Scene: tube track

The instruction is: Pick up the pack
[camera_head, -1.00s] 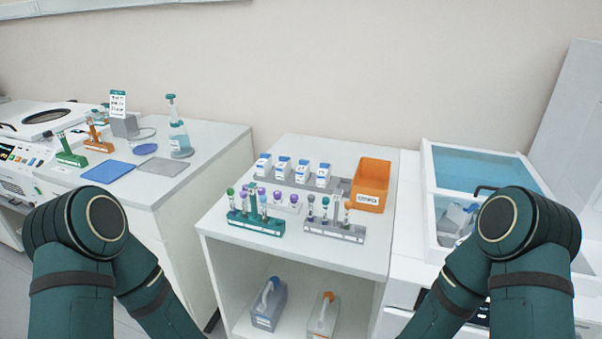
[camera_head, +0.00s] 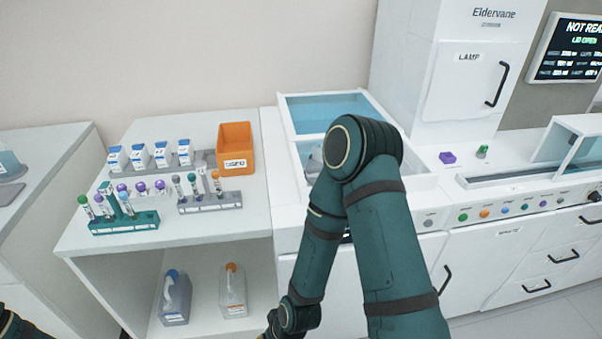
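Several small white bottle-like packs with blue tops (camera_head: 162,154) stand in a row in a grey rack on the white side table. I cannot tell which pack the task means. A grey object (camera_head: 313,160) lies in the open bin to the right, mostly hidden behind my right arm. My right arm fills the middle of the view, bent down toward the bottom edge, and its gripper is out of the picture. Only a dark piece of my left arm shows in the bottom left corner, and its gripper is out of view.
An orange bin (camera_head: 236,140) and tube racks, teal (camera_head: 125,222) and grey (camera_head: 212,202), stand on the side table. Two jugs, grey (camera_head: 175,300) and pale (camera_head: 233,292), sit on the shelf below. A long white machine (camera_head: 540,205) with coloured buttons stands right.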

